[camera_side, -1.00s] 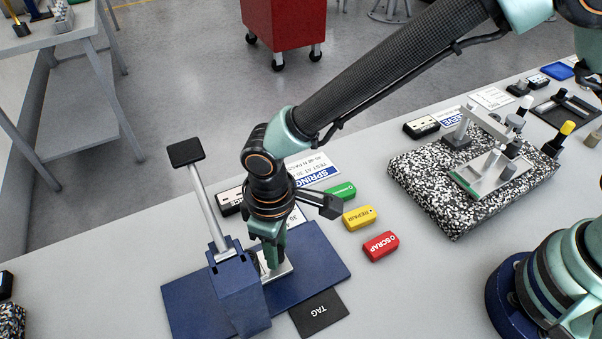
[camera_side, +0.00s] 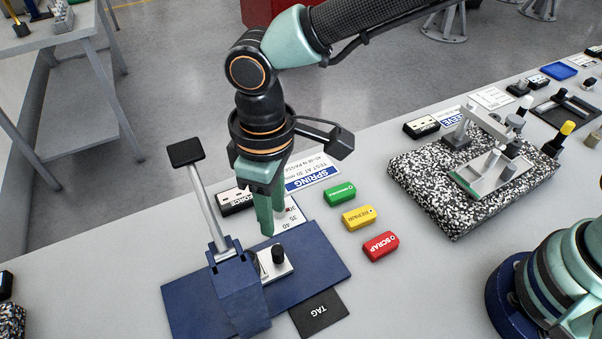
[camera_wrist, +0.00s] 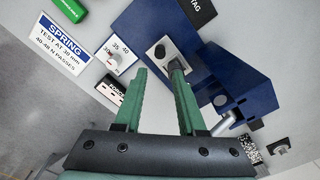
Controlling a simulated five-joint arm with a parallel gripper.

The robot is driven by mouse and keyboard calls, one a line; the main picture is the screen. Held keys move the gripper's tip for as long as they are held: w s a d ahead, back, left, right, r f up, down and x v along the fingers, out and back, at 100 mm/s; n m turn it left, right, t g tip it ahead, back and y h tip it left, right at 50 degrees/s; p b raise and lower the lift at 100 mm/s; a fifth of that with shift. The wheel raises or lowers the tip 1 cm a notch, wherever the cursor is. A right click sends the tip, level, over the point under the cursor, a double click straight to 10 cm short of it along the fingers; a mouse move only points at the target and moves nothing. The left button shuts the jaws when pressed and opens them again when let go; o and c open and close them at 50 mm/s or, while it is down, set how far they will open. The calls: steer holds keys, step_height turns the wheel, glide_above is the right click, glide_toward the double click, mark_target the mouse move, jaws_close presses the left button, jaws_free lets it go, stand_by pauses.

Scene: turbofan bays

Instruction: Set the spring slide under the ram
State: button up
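The spring slide (camera_side: 286,269), a pale plate with a black knob, lies on the blue base of the press (camera_side: 320,262), partly behind the press column. The slide also shows in the wrist view (camera_wrist: 151,43), near the blue press body (camera_wrist: 243,80). The ram itself cannot be made out clearly. A dark post beside the slide in the wrist view is partly covered by my right finger. My gripper (camera_side: 265,230) hangs above the slide, pointing down. In the wrist view my gripper (camera_wrist: 159,70) has its fingers apart with nothing between them.
The press lever (camera_side: 205,205) rises at the left. Green (camera_side: 340,194), yellow (camera_side: 359,217) and red (camera_side: 380,246) blocks stand to the right. A black TAG mat (camera_side: 318,313) lies in front. A speckled slab (camera_side: 440,215) with a fixture stands further right.

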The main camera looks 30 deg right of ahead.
mark_target(279, 250)
steer(key=shift+r, duration=0.7)
steer(key=shift+o, duration=1.4)
steer(key=s+d+f+t+y, duration=0.1)
steer(key=s+d+t+y, duration=0.2)
steer(key=s+d, duration=0.1)
steer(key=shift+w+a+x, duration=0.15)
steer(key=shift+x, duration=2.85)
steer(key=shift+w+a+x, duration=0.1)
steer(key=shift+x, duration=2.95)
steer(key=shift+r, duration=0.15)
steer(key=shift+c, duration=0.4)
jaws_close()
